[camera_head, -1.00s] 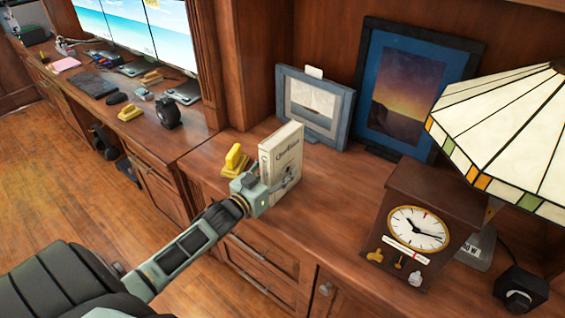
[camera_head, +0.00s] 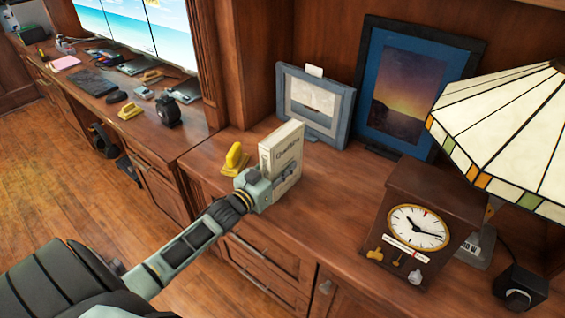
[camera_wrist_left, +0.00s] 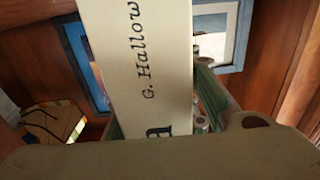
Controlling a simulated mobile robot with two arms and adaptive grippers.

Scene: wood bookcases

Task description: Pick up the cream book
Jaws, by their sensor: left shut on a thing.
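The cream book (camera_head: 281,148) stands upright near the front edge of the wooden counter, its lettered spine toward my left gripper. My left gripper (camera_head: 284,178) is shut on it, with one finger showing across the right side of the book. In the left wrist view the cream book (camera_wrist_left: 140,60) fills the middle, its dark lettering readable in part, and a finger (camera_wrist_left: 203,105) lies along its right side. The far finger is mostly hidden behind the book. I cannot tell whether the book's lower edge touches the counter. My right gripper is not in view.
A yellow object (camera_head: 235,160) stands close left of the book. Two framed pictures, a small one (camera_head: 341,109) and a large one (camera_head: 450,60), lean behind. A clock (camera_head: 433,207) and a glass-shaded lamp (camera_head: 510,130) stand right. The counter between book and clock is clear.

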